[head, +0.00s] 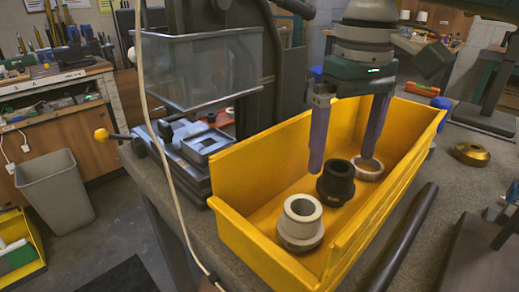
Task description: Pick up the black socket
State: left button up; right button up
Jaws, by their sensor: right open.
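The black socket (336,183) stands upright in the yellow bin (262,238), between two light-coloured sockets. A whitish socket (301,222) is nearer to me, and a grey-white one (368,169) is farther back to the right. My right gripper (345,163) comes down from above into the bin with its two fingers spread apart. Its left finger is just left of and behind the black socket, and its right finger tip is by the farther light socket. Nothing shows between the fingers. My left gripper is not in view.
The bin's yellow walls surround the sockets. A black rod (405,237) lies along the bin's right side, and a brass ring (471,154) sits on the grey table. A machine with a clear guard (205,72) stands to the left.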

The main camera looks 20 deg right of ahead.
aim_at(338, 175)
notch_tip(338, 175, down, 5)
jog(key=shift+a+r+b, duration=0.1)
jog(key=shift+b, duration=0.4)
jog(key=shift+c, duration=0.2)
jog(key=c, duration=1.3)
jog(key=shift+r, duration=0.1)
